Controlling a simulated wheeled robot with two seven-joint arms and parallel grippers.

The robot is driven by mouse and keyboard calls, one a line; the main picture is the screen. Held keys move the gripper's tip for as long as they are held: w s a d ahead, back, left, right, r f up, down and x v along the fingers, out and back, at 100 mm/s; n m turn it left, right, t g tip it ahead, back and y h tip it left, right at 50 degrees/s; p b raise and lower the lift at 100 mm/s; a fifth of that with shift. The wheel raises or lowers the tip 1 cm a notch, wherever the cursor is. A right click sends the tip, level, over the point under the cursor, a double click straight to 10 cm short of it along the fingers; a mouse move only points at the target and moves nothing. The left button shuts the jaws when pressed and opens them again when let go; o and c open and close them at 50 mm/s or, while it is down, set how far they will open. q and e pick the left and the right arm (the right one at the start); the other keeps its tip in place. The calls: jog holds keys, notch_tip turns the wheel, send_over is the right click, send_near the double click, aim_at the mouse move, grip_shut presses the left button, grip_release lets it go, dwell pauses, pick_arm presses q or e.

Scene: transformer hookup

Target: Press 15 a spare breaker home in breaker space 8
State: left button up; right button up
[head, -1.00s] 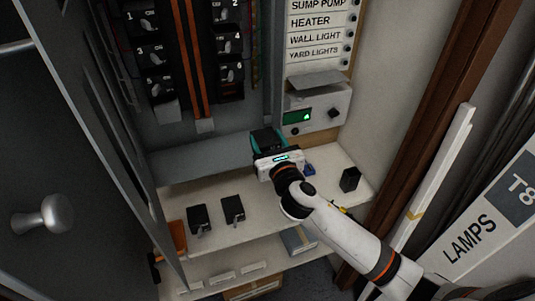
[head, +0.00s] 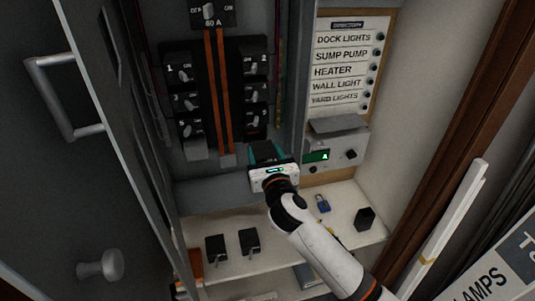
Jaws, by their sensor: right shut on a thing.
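The breaker panel (head: 210,100) has two columns of black breakers, numbered 1, 3, 5 on the left and 2 and 4 on the right, with the lowest right one (head: 254,119) partly legible. Orange bars run between the columns. My right gripper (head: 268,152) is just below the right column, its jaws shut on a dark breaker that is mostly hidden between the teal-edged fingers. The gripper and breaker cover the area where space 8 would lie, so I cannot tell whether the breaker touches the panel. My left gripper is not in view.
Two loose black breakers (head: 216,247) (head: 249,241) lie on the white shelf (head: 295,235). A blue padlock (head: 322,203) and a black block (head: 364,219) are at its right. A grey meter box (head: 335,150) with a green display is right of my gripper. The open cabinet door (head: 110,170) bounds the left.

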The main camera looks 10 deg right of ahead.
jog(key=shift+r+p, duration=0.1)
jog(key=shift+p, duration=0.2)
jog(key=shift+w, duration=0.15)
jog(key=shift+w+a, duration=0.15)
jog(key=shift+w, duration=2.7)
jog(key=shift+w, duration=1.4)
jog(key=shift+w, duration=0.15)
jog(key=o, duration=1.1)
jog(key=shift+w+a, duration=0.1)
